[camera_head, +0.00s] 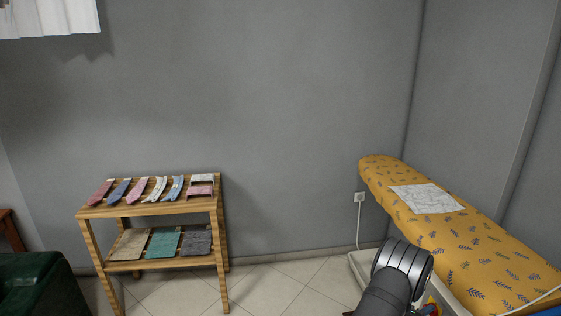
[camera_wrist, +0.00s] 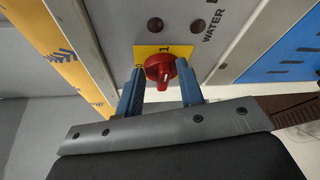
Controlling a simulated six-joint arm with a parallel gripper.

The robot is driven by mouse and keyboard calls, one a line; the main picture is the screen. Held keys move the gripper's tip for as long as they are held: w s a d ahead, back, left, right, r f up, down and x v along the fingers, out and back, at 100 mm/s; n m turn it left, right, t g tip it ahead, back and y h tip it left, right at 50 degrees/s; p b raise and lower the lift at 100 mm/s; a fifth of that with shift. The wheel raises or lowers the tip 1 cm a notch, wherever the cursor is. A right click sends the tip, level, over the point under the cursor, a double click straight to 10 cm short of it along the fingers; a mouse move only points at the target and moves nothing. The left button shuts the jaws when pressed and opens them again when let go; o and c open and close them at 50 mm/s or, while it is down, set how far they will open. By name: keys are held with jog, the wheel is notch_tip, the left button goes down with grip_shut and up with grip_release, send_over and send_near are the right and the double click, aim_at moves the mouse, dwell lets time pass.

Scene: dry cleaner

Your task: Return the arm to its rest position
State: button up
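In the wrist view my gripper (camera_wrist: 160,84) has its two blue fingers spread apart. A red rotary knob (camera_wrist: 160,70) sits between and just beyond the fingertips, with a finger on either side. I cannot tell whether either finger touches it. The knob is on a yellow plate marked "1" (camera_wrist: 165,49), on a grey panel (camera_wrist: 225,22) lettered "WATER". In the head view my dark arm is at the bottom right, beside the ironing board, and its gripper end is hidden.
The ironing board (camera_head: 470,240) has a yellow leaf-patterned cover with a white patterned cloth (camera_head: 427,198) on it. A wooden shelf unit (camera_head: 150,209) with folded ties and cloths stands at the left. A dark green object (camera_head: 38,285) is at the lower left. Floor between shelf and board is clear.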

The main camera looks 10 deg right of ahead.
jog(key=shift+w+r+n+g+y, duration=0.15)
jog(key=shift+r+n+g+y, duration=0.2)
jog(key=shift+n, duration=0.55)
jog(key=shift+w+r+n+g+y, duration=0.15)
jog(key=shift+n+g, duration=0.3)
jog(key=shift+n, duration=0.45)
jog(key=o, duration=0.7)
jog(key=w+a+f+n+g+h, duration=0.2)
jog(key=a+n+g+h, duration=0.35)
jog(key=a, duration=1.15)
jog(key=shift+n+t+y, duration=0.55)
jog(key=shift+n+y, duration=0.4)
jog(key=d, duration=1.7)
jog(key=shift+r, duration=0.3)
jog(key=shift+a, duration=0.1)
jog(key=c, duration=1)
